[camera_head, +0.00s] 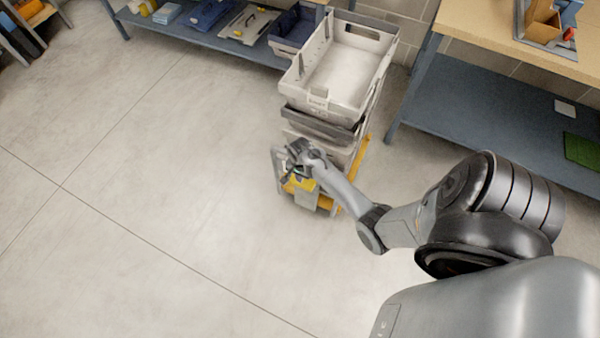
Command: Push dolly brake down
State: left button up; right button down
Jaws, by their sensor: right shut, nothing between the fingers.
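The dolly (361,150) stands on the floor with a yellow-orange frame, under a stack of grey crates (345,75). The top crate is open and looks empty. My right gripper (287,172) is at the near left end of the dolly, low down, by its yellow part. The gripper is small and dark here; its fingers are shut with nothing between them. The brake cannot be made out clearly; my gripper and wrist cover part of that end. I cannot tell whether the fingers touch it. My left gripper is not in view.
A blue-grey workbench (500,115) with a wooden top stands to the right of the dolly. A low blue shelf (215,38) with bins and tools runs along the back. The concrete floor (130,200) to the left is clear.

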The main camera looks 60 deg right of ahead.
jog(key=shift+f+b, duration=0.55)
jog(key=shift+f, duration=1.05)
jog(key=shift+f, duration=0.1)
